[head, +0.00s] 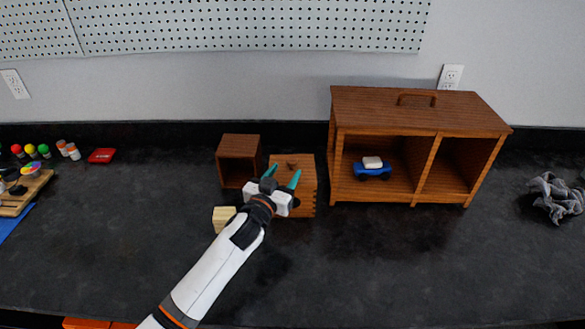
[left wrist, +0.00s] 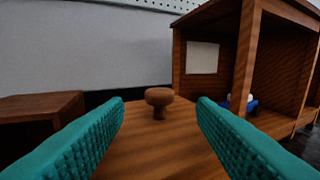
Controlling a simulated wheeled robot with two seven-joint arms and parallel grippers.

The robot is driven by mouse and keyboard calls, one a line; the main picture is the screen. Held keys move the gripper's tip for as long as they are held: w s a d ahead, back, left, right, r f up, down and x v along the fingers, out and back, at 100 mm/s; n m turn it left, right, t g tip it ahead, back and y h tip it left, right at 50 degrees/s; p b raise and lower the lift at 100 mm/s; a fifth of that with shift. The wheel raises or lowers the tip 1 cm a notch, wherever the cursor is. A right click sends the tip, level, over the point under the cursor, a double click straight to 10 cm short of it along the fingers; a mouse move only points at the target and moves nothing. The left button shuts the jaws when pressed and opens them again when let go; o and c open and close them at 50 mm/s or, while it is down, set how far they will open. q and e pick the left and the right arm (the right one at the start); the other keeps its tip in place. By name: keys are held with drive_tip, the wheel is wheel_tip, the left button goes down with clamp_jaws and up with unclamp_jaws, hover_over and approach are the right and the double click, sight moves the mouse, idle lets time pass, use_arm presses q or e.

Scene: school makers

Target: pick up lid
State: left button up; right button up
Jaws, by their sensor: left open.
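The lid (head: 305,161) is a flat wooden top with a small round knob (head: 291,163), and it sits on a wooden box (head: 307,199) on the counter. In the left wrist view the knob (left wrist: 159,96) stands upright on the lid (left wrist: 155,140), past the fingertips and roughly centred between them. My left gripper (head: 282,174) is open, with teal fingers over the near part of the lid. Nothing is between the fingers at their tips. The gripper hides part of the box and lid in the head view. My right gripper is not in view.
A small open wooden box (head: 240,141) stands close at the left. A large wooden cabinet (head: 420,116) holding a blue toy car (head: 372,172) stands close at the right. A pale wood block (head: 222,217) lies beside my wrist. The front counter (head: 400,265) is clear.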

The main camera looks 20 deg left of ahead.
sight(290, 163)
use_arm(q)
drive_tip(key=w, duration=0.3)
drive_tip(key=w+p, duration=0.1)
drive_tip(key=shift+w+d+r, duration=0.25)
drive_tip(key=shift+w+r, duration=0.15)
drive_tip(key=shift+w+d+f, duration=0.1)
drive_tip(key=shift+w, duration=0.35)
drive_tip(key=shift+s, duration=0.1)
drive_tip(key=c, duration=1.1)
